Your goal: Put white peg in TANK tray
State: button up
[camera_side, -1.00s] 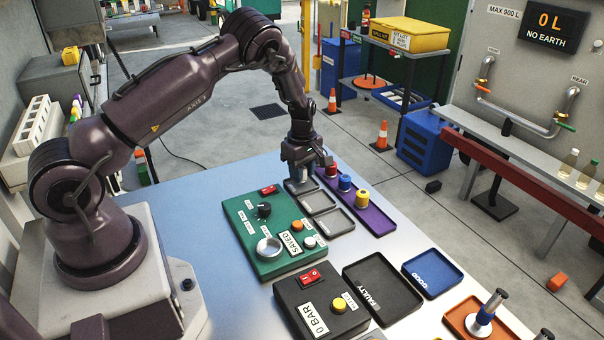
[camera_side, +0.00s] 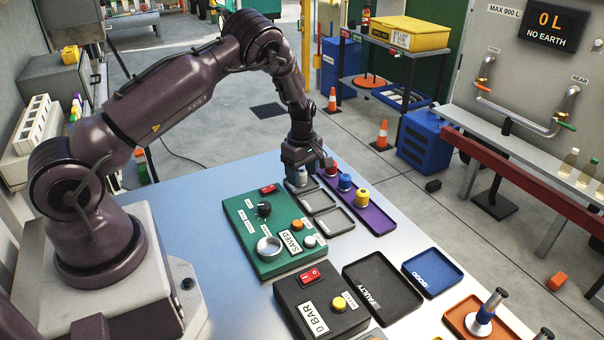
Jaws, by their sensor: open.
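My gripper (camera_side: 301,172) points down over the farthest of three small grey trays, at the far end of the table, and is open. Its fingers show only in part. A pale shape sits at the fingertips, and I cannot tell whether it is the white peg or part of the fingers. No white peg shows clearly elsewhere. The grey trays, the farthest (camera_side: 293,189), the middle (camera_side: 318,202) and the nearest (camera_side: 334,222), carry no label I can read, so I cannot tell which is TANK.
A purple tray (camera_side: 376,221) beside them holds red, blue and yellow pegs. The green panel (camera_side: 262,225) with knobs stands left of the grey trays. Nearer are a dark button box (camera_side: 320,305), the black FAULTY tray (camera_side: 382,290), the blue GOOD tray (camera_side: 433,273) and an orange tray (camera_side: 460,318).

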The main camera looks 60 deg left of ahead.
notch_tip(320, 180, up, 12)
jog(key=f, duration=0.1)
notch_tip(320, 180, up, 11)
jog(key=m+t, duration=0.2)
jog(key=m, duration=0.2)
send_over(302, 172)
jog(key=s+d, duration=0.3)
jog(key=d, duration=0.3)
jog(key=s+d+r+m+t+h, duration=0.1)
jog(key=s+d+r+m, duration=0.5)
jog(key=d+r, duration=0.15)
jog(key=s+d+r+m+t, duration=0.1)
jog(key=s+d+m, duration=0.2)
jog(key=s+m, duration=0.2)
jog(key=s+d+r+m+t+y, duration=0.1)
jog(key=s+d+r+m, duration=0.1)
jog(key=s+m, duration=0.4)
jog(key=shift+s+d+r+t, duration=0.25)
jog(key=shift+s+d, duration=0.5)
jog(key=shift+s, duration=1.2)
